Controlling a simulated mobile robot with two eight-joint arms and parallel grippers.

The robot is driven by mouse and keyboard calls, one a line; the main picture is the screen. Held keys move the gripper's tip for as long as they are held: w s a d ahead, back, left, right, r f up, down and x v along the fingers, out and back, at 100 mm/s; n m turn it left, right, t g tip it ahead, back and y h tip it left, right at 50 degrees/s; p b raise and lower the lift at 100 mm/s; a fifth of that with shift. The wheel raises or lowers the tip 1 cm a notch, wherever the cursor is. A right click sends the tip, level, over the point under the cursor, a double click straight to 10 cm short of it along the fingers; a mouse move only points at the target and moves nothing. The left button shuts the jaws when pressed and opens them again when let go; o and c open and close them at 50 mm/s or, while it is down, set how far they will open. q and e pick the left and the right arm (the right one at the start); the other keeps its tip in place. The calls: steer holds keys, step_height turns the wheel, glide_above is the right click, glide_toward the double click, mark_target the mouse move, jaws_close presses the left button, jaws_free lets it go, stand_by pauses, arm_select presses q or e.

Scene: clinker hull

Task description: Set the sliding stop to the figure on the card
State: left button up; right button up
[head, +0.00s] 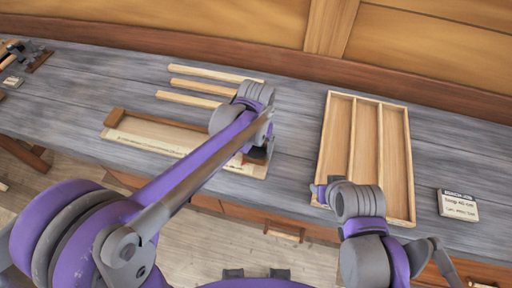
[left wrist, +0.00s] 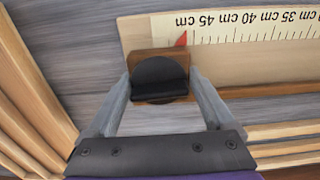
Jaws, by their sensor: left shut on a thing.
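The sliding stop is a brown block (left wrist: 146,58) with a dark round knob (left wrist: 160,80) and a red pointer (left wrist: 182,39). My left gripper (left wrist: 160,92) is shut on the knob, one finger on each side. The pointer is at the scale's end (left wrist: 250,24), close to the 45 cm label; the exact mark is hard to tell. In the head view the left gripper (head: 258,150) is at the right end of the measuring board (head: 165,132), mostly hidden by my arm. The card (head: 458,205) stands at right; its small writing seems to read about 45 cm. My right gripper (head: 318,194) is by the tray's near left corner.
A wooden tray (head: 325,140) with three long compartments lies right of the board. Several wooden strips (head: 215,74) lie behind the board. Tools (head: 20,55) and a small card lie at the far left. The grey bench is clear between the tray and the card.

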arm_select(q)
jaws_close()
steer(key=a, duration=0.2)
steer(key=w+a, duration=0.1)
steer(key=a, duration=0.3)
steer(key=shift+w+b, duration=0.25)
steer(key=shift+b, duration=0.15)
steer(key=shift+d, duration=0.1)
steer(key=o, duration=0.9)
jaws_free()
steer(key=shift+o, duration=0.2)
steer(key=shift+r, duration=0.15)
step_height(320, 180, up, 11)
steer(key=shift+f+p, duration=0.2)
steer(key=shift+p, duration=0.1)
